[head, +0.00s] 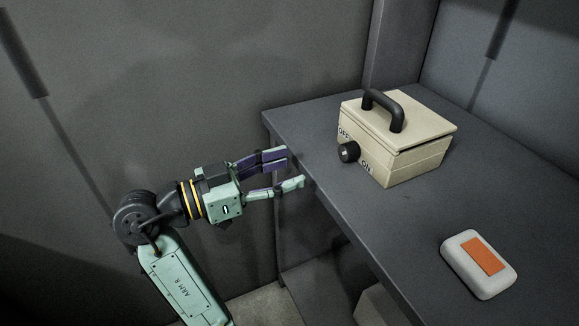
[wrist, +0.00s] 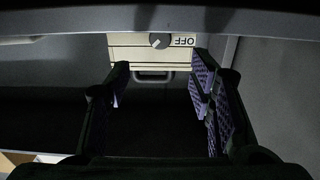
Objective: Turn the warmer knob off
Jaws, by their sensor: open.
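The warmer (head: 415,155) is a cream box with a black handle on its lid, standing on the dark counter. Its round black knob (head: 348,152) is on the front face, between the OFF label at upper left and the ON label at lower right. I cannot tell clearly which label the knob points to. The wrist view shows the warmer (wrist: 125,54) upside down, with the knob (wrist: 160,40) beside OFF. My gripper (head: 294,171) is open and empty, left of the knob and apart from it, by the counter edge. In the wrist view, the knob lies between the fingers (wrist: 160,78) sideways, farther off.
A white rounded block with an orange top patch (head: 480,264) lies on the counter (head: 400,228) at the front right. The counter's left edge is close to my fingers. Walls stand behind and to the left. The counter between edge and knob is clear.

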